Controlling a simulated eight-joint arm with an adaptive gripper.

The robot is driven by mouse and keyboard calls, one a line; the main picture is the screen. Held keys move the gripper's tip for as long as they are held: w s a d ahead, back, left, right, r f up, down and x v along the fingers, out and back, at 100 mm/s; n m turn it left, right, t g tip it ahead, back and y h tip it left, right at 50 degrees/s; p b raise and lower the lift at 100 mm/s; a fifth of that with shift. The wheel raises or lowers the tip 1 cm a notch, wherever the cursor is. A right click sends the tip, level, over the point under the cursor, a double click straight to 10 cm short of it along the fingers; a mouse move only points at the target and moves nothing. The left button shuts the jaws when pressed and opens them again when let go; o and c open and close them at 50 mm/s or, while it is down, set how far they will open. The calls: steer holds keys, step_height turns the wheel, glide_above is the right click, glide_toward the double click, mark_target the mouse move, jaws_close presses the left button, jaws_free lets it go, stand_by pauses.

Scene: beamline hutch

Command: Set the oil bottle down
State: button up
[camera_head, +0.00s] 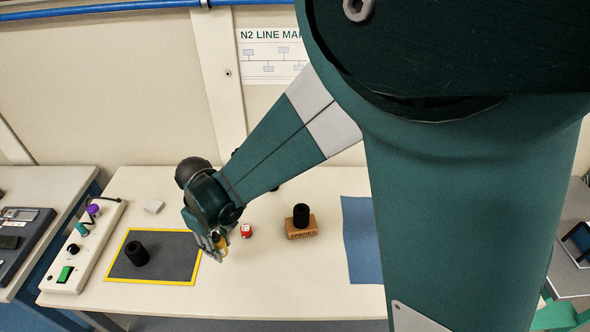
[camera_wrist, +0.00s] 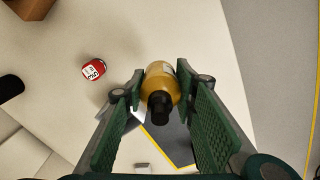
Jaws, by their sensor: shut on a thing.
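The oil bottle (camera_wrist: 161,84) is amber with a black cap and sits between the two green fingers of my gripper (camera_wrist: 160,88) in the wrist view. My gripper (camera_head: 217,243) is shut on it. In the head view the bottle (camera_head: 220,241) shows as a small yellow patch, partly hidden by the fingers. It is over the white table just right of the dark mat's edge. I cannot tell whether its base touches the table.
A red-labelled object (camera_head: 246,230) stands close to the right of my gripper. A wooden block (camera_head: 301,229) with a black cylinder (camera_head: 301,213) on it is further right. A yellow-edged dark mat (camera_head: 175,266) bears another black cylinder (camera_head: 137,253). The front table (camera_head: 270,290) is clear.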

steer(key=w+d, duration=1.2)
steer(key=w, duration=0.4)
steer(key=w+d+n, duration=0.1)
steer(key=w+d, duration=1.2)
steer(key=w, duration=0.2)
steer(key=shift+w+d+p, duration=0.15)
steer(key=shift+w+p, duration=0.2)
steer(key=shift+p, duration=0.05)
glide_above(300, 198)
steer(key=shift+d+f, duration=0.1)
steer(key=shift+f, duration=2.95)
steer(key=shift+f+b, duration=0.45)
steer(key=shift+f, duration=1.4)
steer(key=shift+f, duration=0.2)
steer(key=o, duration=0.9)
